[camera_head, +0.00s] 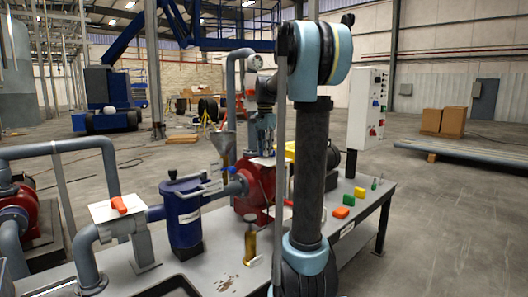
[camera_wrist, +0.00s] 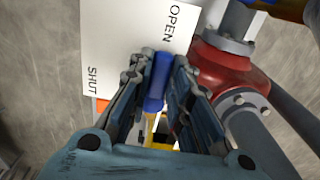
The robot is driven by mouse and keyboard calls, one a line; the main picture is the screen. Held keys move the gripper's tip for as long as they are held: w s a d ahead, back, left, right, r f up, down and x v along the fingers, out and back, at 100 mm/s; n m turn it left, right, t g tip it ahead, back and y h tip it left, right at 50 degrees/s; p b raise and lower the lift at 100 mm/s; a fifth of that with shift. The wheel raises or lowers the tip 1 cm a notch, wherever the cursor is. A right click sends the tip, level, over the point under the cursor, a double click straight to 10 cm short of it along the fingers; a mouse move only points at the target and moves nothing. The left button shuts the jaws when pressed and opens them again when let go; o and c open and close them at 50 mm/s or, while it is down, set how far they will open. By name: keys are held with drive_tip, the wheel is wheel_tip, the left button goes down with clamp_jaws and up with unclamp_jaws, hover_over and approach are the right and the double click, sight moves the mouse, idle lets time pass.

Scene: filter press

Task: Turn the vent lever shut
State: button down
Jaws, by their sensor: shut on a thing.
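My gripper (camera_wrist: 160,75) is shut on a blue lever (camera_wrist: 158,80), with one finger on each side of it. The lever lies in front of a white plate (camera_wrist: 115,45) marked OPEN at the upper right and SHUT at the lower left. The lever points toward the top of the wrist view, nearer the OPEN word; its pivot is hidden by my gripper. In the head view my gripper (camera_head: 263,130) points down above the red pump body (camera_head: 254,190), and the lever cannot be made out.
A red flanged body (camera_wrist: 230,65) with grey pipe sits close on the right in the wrist view.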

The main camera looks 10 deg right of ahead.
drive_tip(key=shift+s+d+n, duration=0.2)
drive_tip(key=shift+d+n, duration=0.75)
drive_tip(key=shift+n, duration=2)
drive_tip(key=shift+s+d+n, duration=0.15)
drive_tip(key=shift+d+n, duration=0.8)
drive_tip(key=shift+n, duration=2.05)
drive_tip(key=shift+s+d+n, duration=0.2)
drive_tip(key=shift+d+n, duration=0.75)
drive_tip(key=shift+n, duration=2)
drive_tip(key=c, duration=1.5)
unclamp_jaws()
drive_tip(key=shift+r, duration=0.1)
